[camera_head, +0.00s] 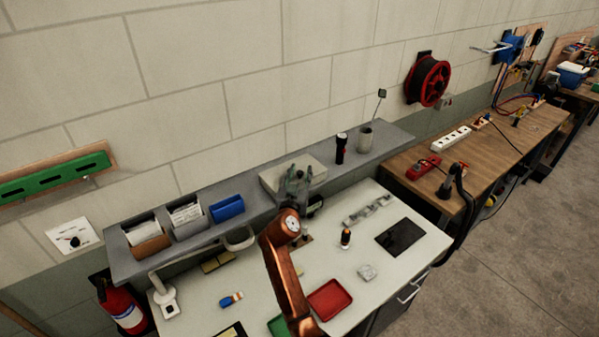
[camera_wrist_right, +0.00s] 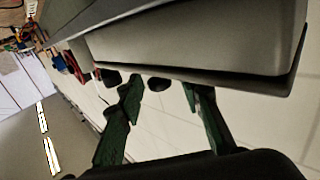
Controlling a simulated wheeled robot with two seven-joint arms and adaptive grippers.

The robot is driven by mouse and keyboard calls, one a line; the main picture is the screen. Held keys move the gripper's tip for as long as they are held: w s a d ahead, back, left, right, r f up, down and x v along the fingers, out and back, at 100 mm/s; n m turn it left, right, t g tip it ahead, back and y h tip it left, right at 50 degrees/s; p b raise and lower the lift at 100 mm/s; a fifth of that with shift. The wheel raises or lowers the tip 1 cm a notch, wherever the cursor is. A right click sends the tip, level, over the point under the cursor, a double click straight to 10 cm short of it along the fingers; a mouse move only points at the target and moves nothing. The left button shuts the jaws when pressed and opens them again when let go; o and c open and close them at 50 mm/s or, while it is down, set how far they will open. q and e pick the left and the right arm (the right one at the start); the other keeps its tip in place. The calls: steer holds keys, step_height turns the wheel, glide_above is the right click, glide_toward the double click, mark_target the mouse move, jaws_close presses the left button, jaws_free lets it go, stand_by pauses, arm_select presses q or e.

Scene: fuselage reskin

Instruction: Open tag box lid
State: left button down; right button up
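A pale beige box with a flat top, which looks like the tag box (camera_head: 315,169), sits on the grey shelf above the bench. Its lid looks shut. My right gripper (camera_head: 296,184) is in front of the box, partly covering it. In the right wrist view the box (camera_wrist_right: 190,42) fills the top of the picture, with a dark line along its edge. My left gripper is not in view.
A black-and-red flashlight (camera_head: 341,148) and a grey cup (camera_head: 365,138) stand right of the box on the shelf. A blue bin (camera_head: 228,208) is to its left. Below, the bench holds a red tray (camera_head: 330,299) and a black tablet (camera_head: 401,237).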

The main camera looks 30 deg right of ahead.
steer(key=shift+a, duration=0.1)
steer(key=c, duration=0.5)
jaws_close()
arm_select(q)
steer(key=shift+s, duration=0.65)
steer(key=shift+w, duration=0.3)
arm_select(e)
steer(key=shift+r, duration=0.1)
